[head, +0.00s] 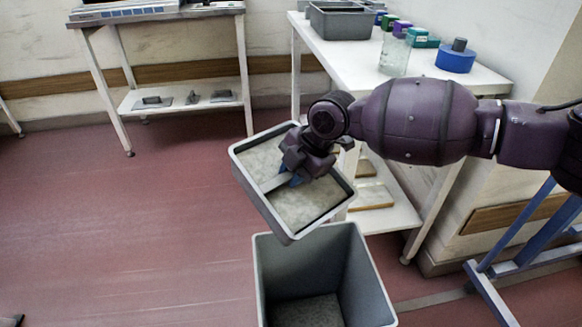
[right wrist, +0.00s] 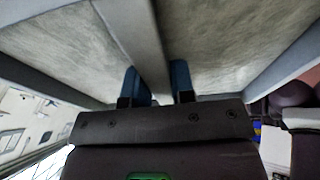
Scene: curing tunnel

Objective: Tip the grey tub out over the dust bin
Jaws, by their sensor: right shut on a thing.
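The grey tub (head: 256,200) hangs tilted above the dust bin, its open top facing my head camera. A bar runs across its middle, and a pale grey, dusty layer (head: 305,206) shows on both sides of it. My right gripper (head: 290,180) is shut on this bar; in the right wrist view its blue fingers (right wrist: 158,84) sit on either side of the bar. The dust bin (head: 372,278) stands open on the floor just below the tub. A speckled grey surface shows at its bottom. My left gripper is not in view.
A white table (head: 455,75) behind my right arm holds a grey tray (head: 340,22), a clear glass jar (head: 394,55) and a blue round container (head: 456,58). A metal bench (head: 190,15) stands at the back left. The red floor at left is mostly clear.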

